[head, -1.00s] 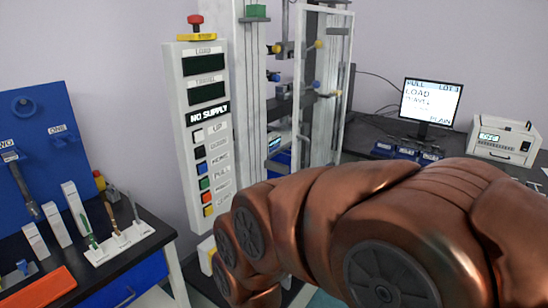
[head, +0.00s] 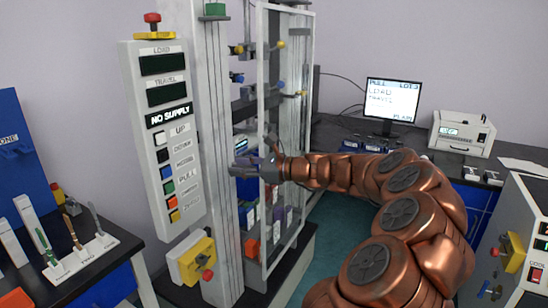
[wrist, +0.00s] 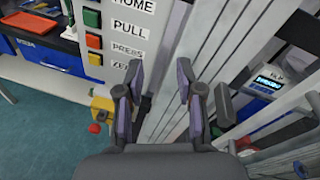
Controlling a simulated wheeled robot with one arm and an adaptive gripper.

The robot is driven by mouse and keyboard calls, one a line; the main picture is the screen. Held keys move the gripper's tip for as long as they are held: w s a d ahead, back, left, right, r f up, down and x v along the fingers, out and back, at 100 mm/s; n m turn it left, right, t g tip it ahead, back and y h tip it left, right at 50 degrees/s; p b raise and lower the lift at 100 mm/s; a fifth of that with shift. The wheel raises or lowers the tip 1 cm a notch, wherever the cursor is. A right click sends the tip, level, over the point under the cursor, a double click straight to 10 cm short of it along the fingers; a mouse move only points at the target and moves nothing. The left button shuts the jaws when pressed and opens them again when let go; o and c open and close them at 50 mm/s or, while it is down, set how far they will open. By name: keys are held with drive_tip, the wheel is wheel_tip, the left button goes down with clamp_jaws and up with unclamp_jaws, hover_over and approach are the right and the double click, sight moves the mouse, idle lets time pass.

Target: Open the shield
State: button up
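The shield (head: 296,112) is a tall clear panel in a white frame on the right side of the test machine. I cannot tell whether it is fully shut. My gripper (head: 246,167) is in front of the machine, close to the shield's left edge. In the wrist view my gripper (wrist: 160,85) is open, with nothing between its two fingers. A dark grey bar (wrist: 225,104), perhaps the shield's handle, is just right of the right finger, outside the grip. Whether they touch is unclear. My gripper and forearm hide part of the shield's lower half.
The control panel (head: 165,125) with several buttons stands left of the gripper. A yellow box with a red knob (head: 197,262) is low on the machine's front. A side table (head: 110,262) with tools is at left. A monitor (head: 394,106) stands behind right.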

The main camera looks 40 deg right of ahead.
drive_tip(key=s+d+f+m+t+h, duration=0.1)
drive_tip(key=s+d+m+t+h, duration=0.2)
drive_tip(key=d, duration=0.5)
drive_tip(key=s+d+f+m+h, duration=0.1)
drive_tip(key=d+m+h, duration=0.1)
drive_tip(key=d+m, duration=0.5)
drive_tip(key=shift+w+d+f+n+p, duration=0.15)
drive_tip(key=shift+w+n, duration=0.3)
drive_tip(key=shift+w, duration=0.75)
drive_tip(key=shift+w+d+n+p, duration=0.2)
drive_tip(key=shift+w+n, duration=0.2)
drive_tip(key=shift+w, duration=0.8)
drive_tip(key=shift+w+d+f+n+p, duration=0.15)
drive_tip(key=shift+w+n, duration=0.3)
drive_tip(key=shift+w, duration=0.75)
drive_tip(key=shift+r, duration=0.1)
drive_tip(key=shift+c, duration=0.2)
clamp_jaws()
